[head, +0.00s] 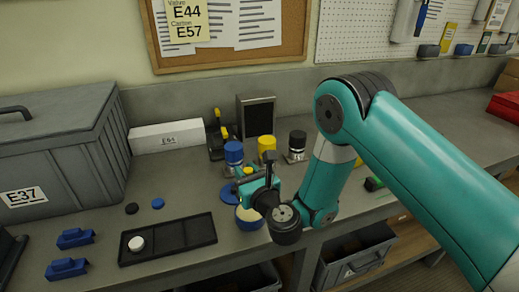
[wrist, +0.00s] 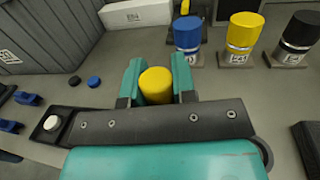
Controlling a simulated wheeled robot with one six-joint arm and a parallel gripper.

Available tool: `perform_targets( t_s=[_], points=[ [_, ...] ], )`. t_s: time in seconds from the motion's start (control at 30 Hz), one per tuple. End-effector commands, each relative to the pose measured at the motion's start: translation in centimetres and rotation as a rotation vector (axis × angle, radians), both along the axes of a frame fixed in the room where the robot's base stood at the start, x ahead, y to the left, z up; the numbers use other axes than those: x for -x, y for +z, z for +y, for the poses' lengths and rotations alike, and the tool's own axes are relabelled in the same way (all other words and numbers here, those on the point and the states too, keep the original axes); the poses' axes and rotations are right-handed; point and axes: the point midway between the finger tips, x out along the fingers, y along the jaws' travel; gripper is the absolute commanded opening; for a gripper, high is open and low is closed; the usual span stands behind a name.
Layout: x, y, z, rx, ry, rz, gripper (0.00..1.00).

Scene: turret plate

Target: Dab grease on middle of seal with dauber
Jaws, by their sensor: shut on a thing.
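My gripper (head: 252,187) is over the middle of the bench. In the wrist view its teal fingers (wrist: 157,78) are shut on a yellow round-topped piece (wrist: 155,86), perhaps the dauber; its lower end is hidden. A pale round thing with a blue rim (head: 248,219) shows under my gripper in the head view, partly covered, and a blue round part (head: 228,194) shows beside it. I cannot tell whether the held piece touches either. No seal is clearly identifiable. A white disc (head: 136,243) lies at the left end of a black tray (head: 178,245).
Blue (head: 233,152), yellow (head: 267,145) and black-capped containers (head: 297,142) stand behind my gripper. A grey case (head: 60,150) and white carton (head: 168,136) stand left. Small black (head: 131,209) and blue discs (head: 158,203) and blue blocks (head: 70,252) lie front left.

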Motion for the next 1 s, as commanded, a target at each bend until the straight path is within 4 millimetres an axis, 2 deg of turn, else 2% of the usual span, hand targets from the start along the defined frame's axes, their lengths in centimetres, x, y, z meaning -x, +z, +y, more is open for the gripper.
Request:
perform_targets(
  t_s=[0.03,0.17,0.37,0.8,1.0],
  points=[
    [-0.1,1.6,-0.1,0.001,-0.001,0.000,0.01],
    [-0.2,1.8,-0.3,0.001,-0.004,0.000,0.01],
    [-0.2,0.4,-0.2,0.001,-0.003,0.000,0.01],
    [-0.1,-4.1,0.0,0.000,0.001,-0.001,0.01],
    [-0.1,-4.5,0.0,0.000,0.000,-0.001,0.01]
  ],
)
